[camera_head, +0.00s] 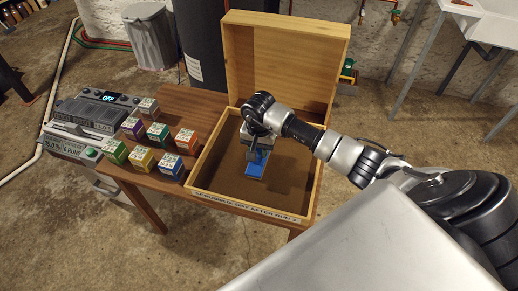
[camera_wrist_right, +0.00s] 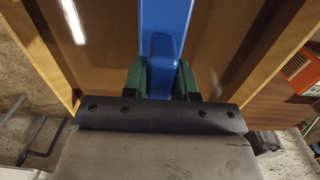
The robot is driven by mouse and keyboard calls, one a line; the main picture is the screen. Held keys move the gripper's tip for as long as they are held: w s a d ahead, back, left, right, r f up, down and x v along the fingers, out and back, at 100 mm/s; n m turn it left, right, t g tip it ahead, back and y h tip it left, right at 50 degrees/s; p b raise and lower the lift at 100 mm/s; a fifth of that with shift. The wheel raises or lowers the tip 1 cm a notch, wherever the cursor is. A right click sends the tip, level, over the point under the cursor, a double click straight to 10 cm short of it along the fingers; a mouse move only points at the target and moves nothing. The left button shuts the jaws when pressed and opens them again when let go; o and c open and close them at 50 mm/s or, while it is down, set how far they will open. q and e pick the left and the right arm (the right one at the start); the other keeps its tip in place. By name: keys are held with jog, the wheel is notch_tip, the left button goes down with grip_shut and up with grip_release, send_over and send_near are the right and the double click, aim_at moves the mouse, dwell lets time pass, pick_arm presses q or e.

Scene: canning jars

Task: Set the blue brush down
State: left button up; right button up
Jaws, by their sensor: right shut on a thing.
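The blue brush (camera_head: 256,170) is inside the outline of the open wooden box (camera_head: 312,170), near its middle. My right gripper (camera_head: 257,154) reaches in from the right and is shut on the brush. In the right wrist view the brush's blue body (camera_wrist_right: 165,28) runs between the green fingertips of the gripper (camera_wrist_right: 160,80), with the brown box floor beyond. I cannot tell whether the brush touches the floor. Its bristles cannot be made out. My left gripper is not in view.
The box's raised lid (camera_head: 285,60) stands at the back. Several small coloured boxes (camera_head: 142,160) stand on the wooden table (camera_head: 190,105) to the left, beside a grey device (camera_head: 90,118) with a display. Bare floor shows around the brush inside the box.

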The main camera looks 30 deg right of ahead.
jog(key=shift+f, duration=0.3)
jog(key=shift+f, duration=0.2)
jog(key=o, duration=0.9)
jog(key=shift+r, duration=0.1)
